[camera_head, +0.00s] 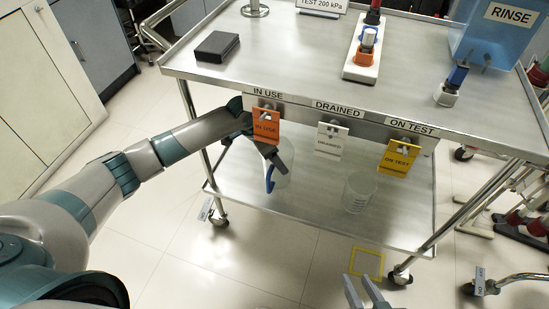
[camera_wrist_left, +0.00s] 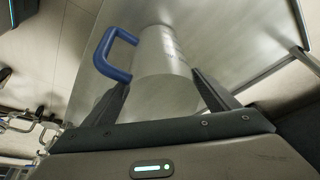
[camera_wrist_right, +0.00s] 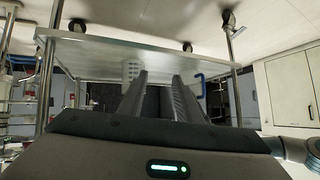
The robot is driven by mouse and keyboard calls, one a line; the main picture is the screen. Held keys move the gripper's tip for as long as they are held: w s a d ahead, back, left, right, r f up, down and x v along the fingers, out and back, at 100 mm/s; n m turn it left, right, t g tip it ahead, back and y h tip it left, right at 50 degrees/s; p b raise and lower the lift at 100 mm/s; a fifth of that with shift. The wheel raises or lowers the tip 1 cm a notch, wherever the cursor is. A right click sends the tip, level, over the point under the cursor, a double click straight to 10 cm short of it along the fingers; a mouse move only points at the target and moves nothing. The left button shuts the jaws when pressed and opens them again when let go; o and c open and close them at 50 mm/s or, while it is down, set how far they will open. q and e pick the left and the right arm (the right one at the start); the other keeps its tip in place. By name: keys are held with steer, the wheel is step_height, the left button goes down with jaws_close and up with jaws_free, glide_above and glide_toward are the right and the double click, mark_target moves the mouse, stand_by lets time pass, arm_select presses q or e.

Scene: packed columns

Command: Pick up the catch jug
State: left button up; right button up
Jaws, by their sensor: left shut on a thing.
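The catch jug (camera_head: 283,176) is a clear vessel with a blue handle, at the lower shelf under the left part of the trolley top. My left gripper (camera_head: 276,152) reaches in under the top and is shut on the jug. In the left wrist view the jug (camera_wrist_left: 164,62) is between the two fingers, with its blue handle to the left. I cannot tell whether its base touches the shelf. My right gripper (camera_head: 362,290) is open and empty in front of the trolley. In the right wrist view the jug's blue handle (camera_wrist_right: 200,86) shows beyond the right finger.
A clear beaker (camera_head: 358,194) stands on the lower shelf (camera_head: 315,205). Orange, white and yellow tags (camera_head: 400,158) hang from the front rail. The top holds a black box (camera_head: 217,46), a valve block (camera_head: 363,55) and a blue rinse bin (camera_head: 490,35). A yellow floor square (camera_head: 368,262) lies below.

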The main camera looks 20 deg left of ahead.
arm_select(q)
steer(key=s+r+p, duration=0.2)
steer(key=s+p, duration=0.1)
steer(key=s, duration=1.5)
steer(key=shift+a+r, duration=0.3)
arm_select(e)
steer(key=s+d+f+g+h, duration=0.1)
steer(key=s+d+f+g, duration=0.2)
steer(key=shift+s+d+g+h, duration=0.3)
steer(key=shift+d, duration=0.1)
steer(key=shift+s, duration=0.1)
